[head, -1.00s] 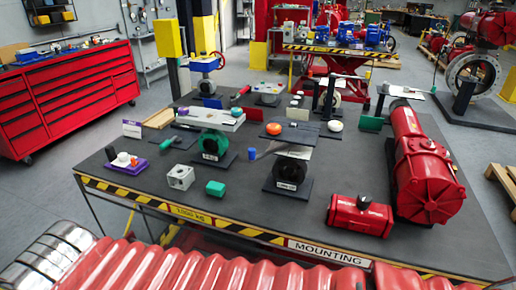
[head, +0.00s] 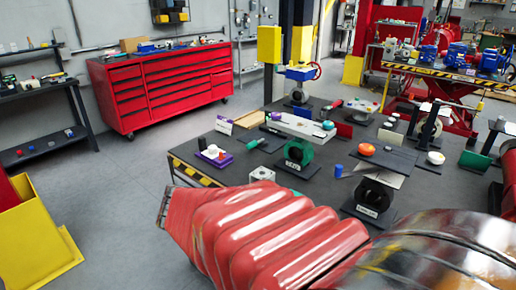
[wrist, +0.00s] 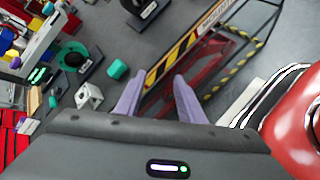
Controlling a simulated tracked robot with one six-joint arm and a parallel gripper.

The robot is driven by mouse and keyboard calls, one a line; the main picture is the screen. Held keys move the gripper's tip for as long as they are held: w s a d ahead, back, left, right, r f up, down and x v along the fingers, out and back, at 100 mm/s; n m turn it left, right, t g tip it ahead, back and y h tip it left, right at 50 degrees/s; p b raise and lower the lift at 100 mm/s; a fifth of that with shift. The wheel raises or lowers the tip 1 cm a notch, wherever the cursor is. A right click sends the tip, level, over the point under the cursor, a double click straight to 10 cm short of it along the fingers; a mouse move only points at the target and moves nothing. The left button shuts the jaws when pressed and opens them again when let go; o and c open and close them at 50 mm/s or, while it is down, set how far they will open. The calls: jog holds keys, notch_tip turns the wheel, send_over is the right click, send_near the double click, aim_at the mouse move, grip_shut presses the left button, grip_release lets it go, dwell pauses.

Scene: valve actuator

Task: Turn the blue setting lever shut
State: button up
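A small blue grip (head: 338,170) shows in the head view, beside the left side of a black valve (head: 372,192) on the dark table. It looks like the end of a lever on that valve; the join is too small to tell. In the wrist view, part of a black round valve (wrist: 142,10) shows at the top edge, and no blue lever is clear there. My gripper (wrist: 158,80) is open and empty, its two pale purple fingers apart above the table's striped edge. The head view does not show my gripper; my red arm fills its lower middle.
A green valve (head: 297,152) stands left of the black one, with a grey block (head: 262,174) before it. A green block (wrist: 117,69) lies near my fingers in the wrist view. An orange knob (head: 367,149) sits behind the black valve. A red tool cabinet (head: 165,88) stands behind.

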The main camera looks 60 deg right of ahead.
jog(key=s+d+r+n+g+h, duration=0.1)
jog(key=d+r+n+g+h, duration=0.1)
jog(key=d, duration=0.5)
jog(key=s+d+r+n+g+h, duration=0.2)
jog(key=d+r+n+h, duration=0.1)
jog(key=d, duration=0.5)
jog(key=n+h, duration=0.1)
jog(key=n, duration=0.1)
jog(key=shift+d+r+n+h, duration=0.15)
jog(key=shift+d+n+h, duration=0.15)
jog(key=shift+h, duration=0.1)
jog(key=shift+s, duration=0.1)
jog(key=x, duration=1.3)
jog(key=shift+s+d, duration=0.2)
jog(key=shift+d, duration=0.15)
grip_shut()
